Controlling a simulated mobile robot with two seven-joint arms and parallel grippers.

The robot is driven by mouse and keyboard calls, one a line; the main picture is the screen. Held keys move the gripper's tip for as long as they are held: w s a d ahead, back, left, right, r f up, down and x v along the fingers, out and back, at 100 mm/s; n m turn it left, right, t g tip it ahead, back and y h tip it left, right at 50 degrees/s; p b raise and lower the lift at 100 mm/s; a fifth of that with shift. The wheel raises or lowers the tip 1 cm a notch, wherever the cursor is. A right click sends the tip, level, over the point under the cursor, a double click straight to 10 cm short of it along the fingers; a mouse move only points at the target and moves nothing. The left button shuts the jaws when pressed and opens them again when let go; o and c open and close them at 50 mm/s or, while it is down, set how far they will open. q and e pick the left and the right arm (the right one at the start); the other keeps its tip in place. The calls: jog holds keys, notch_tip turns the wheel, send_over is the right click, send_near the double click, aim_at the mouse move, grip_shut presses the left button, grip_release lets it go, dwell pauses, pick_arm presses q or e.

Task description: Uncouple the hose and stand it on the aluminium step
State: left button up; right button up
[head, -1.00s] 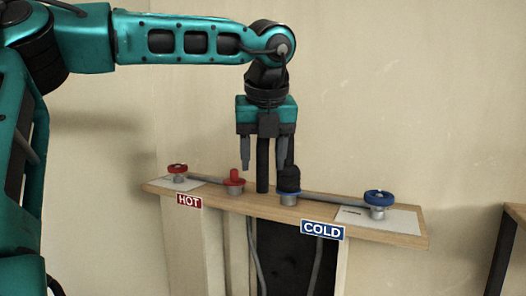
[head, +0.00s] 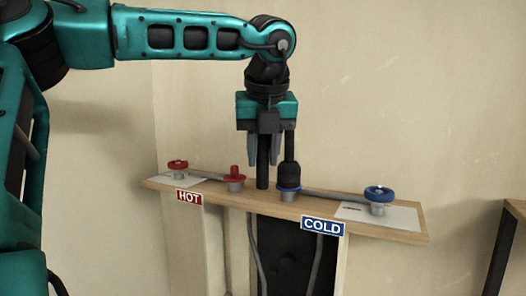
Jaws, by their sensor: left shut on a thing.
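A black coupling (head: 289,175) sits upright on the grey outlet with a blue ring (head: 288,189) at the cold side. A thin black tube rises from it. A second black upright tube (head: 262,172) stands to its left and reaches down to the shelf; it appears to be part of the hose, but the join is hidden behind the gripper. My left gripper (head: 265,160) points down above the shelf, its fingers shut around the upper part of the hose. No aluminium step can be made out. My right gripper is not in view.
The wooden shelf (head: 260,199) carries a red valve wheel (head: 178,164), a red-capped outlet (head: 234,175) and a blue valve wheel (head: 378,193). HOT (head: 189,197) and COLD (head: 322,226) signs hang at its front. A wall stands close behind; a table (head: 515,211) is at far right.

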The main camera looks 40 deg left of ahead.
pick_arm(q)
grip_shut()
jog(key=shift+w+r+p, duration=0.15)
jog(key=shift+r+p, duration=0.3)
jog(key=shift+r, duration=0.15)
jog(key=shift+r+p, duration=0.4)
jog(key=shift+r, duration=0.25)
jog(key=shift+r+p, duration=0.9)
jog(key=shift+r, duration=0.3)
jog(key=shift+r+p, duration=1.65)
jog(key=shift+r, duration=0.3)
jog(key=shift+f, duration=0.1)
